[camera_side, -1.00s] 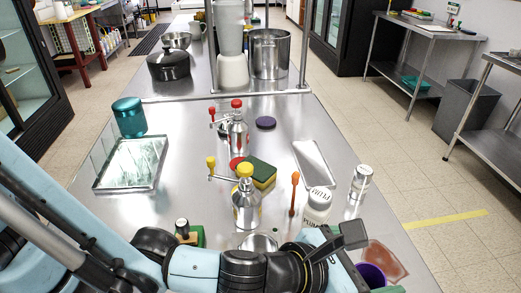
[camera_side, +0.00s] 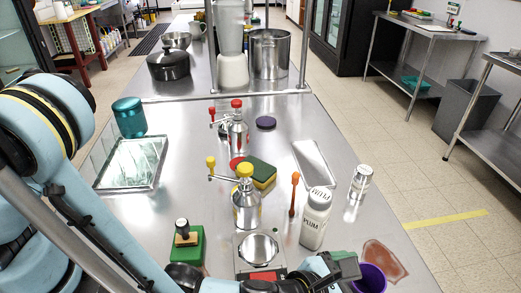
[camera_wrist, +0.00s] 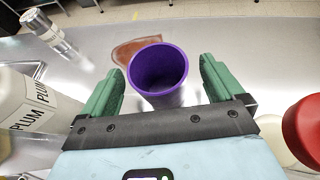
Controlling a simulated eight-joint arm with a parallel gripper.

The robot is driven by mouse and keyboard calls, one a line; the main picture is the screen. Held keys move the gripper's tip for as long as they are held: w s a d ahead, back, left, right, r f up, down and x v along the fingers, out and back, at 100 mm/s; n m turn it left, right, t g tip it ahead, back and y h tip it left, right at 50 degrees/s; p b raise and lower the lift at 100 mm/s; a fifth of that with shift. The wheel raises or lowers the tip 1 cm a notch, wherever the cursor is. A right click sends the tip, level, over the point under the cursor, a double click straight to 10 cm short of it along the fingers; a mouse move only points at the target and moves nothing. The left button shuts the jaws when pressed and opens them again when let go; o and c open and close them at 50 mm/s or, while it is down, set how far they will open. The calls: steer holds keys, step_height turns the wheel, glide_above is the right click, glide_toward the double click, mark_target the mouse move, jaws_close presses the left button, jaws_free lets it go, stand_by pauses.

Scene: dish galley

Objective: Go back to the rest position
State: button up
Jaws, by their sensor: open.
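My gripper (camera_side: 342,270) is at the lower edge of the side view, beside a purple cup (camera_side: 372,279). In the wrist view my gripper (camera_wrist: 162,72) is open, with its two green fingers spread wide. The purple cup (camera_wrist: 158,77) shows upright and empty in the gap between the fingers, with no contact visible. Whether it stands between the fingers or beyond them I cannot tell. My arm spans the left and lower parts of the side view.
A white PLUM bottle (camera_side: 315,222) stands near my gripper. A scale (camera_side: 259,253), a green block with a stamp (camera_side: 187,244), a yellow-topped grinder (camera_side: 246,205) and a sponge (camera_side: 262,173) are close. A reddish patch (camera_side: 382,258) lies at the right edge.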

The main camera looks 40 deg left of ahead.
steer(key=shift+w+d+f, duration=0.25)
steer(key=shift+w+d, duration=0.05)
steer(key=shift+w, duration=0.2)
steer(key=shift+r, duration=0.1)
